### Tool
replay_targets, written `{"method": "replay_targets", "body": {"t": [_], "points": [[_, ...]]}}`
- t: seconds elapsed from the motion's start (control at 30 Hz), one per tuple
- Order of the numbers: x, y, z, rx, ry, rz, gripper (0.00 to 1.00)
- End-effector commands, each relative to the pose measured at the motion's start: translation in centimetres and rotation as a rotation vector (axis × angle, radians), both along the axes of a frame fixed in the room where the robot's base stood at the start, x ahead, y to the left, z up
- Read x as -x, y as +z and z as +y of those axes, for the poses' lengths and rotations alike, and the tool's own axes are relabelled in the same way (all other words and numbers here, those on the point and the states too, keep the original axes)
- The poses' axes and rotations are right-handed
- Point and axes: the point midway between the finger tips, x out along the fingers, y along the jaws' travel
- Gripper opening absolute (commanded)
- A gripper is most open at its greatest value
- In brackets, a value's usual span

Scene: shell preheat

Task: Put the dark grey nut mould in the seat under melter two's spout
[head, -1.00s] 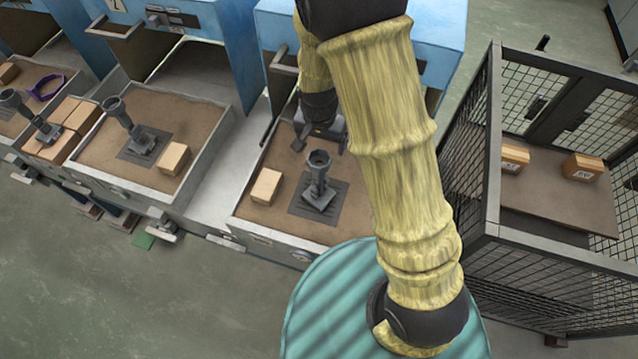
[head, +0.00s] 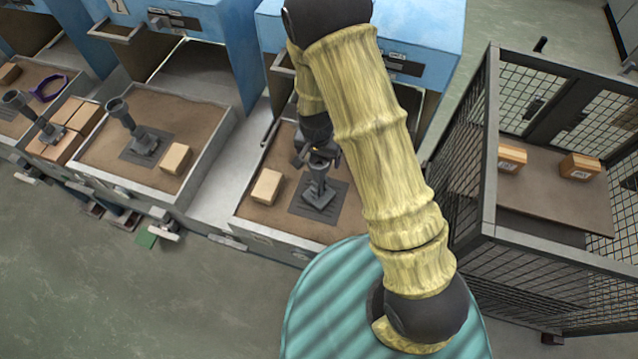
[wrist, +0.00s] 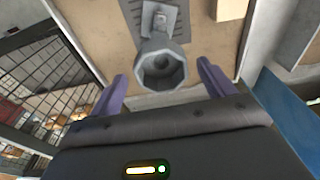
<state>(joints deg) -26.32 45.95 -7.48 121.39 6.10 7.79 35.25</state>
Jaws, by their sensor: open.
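A dark grey mould with an eight-sided cup on top (head: 318,187) stands on a dark slatted plate in the right-hand sand tray. In the wrist view its cup (wrist: 161,70) lies between my two purple fingers, with gaps on both sides. My gripper (head: 312,155) is open just behind and above the cup in the head view, and it also shows in the wrist view (wrist: 162,75).
Blue cabinets rise behind the trays, one with a number 2 plate (head: 118,6). A tan block (head: 267,186) sits left of the right-hand mould. A mesh cage (head: 492,150) with tan blocks on a board stands at the right. The floor in front is open.

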Motion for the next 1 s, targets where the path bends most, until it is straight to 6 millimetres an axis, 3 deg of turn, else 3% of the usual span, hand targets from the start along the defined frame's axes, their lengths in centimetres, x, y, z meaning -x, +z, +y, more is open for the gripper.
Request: {"method": "replay_targets", "body": {"t": [0.3,0.83,1.0], "points": [[-0.3,-2.7,0.0,0.0,-0.001,0.0,0.82],[-0.3,-2.8,0.0,-0.001,-0.001,-0.001,0.82],[-0.3,-2.7,0.0,-0.001,-0.001,-0.001,0.48]]}}
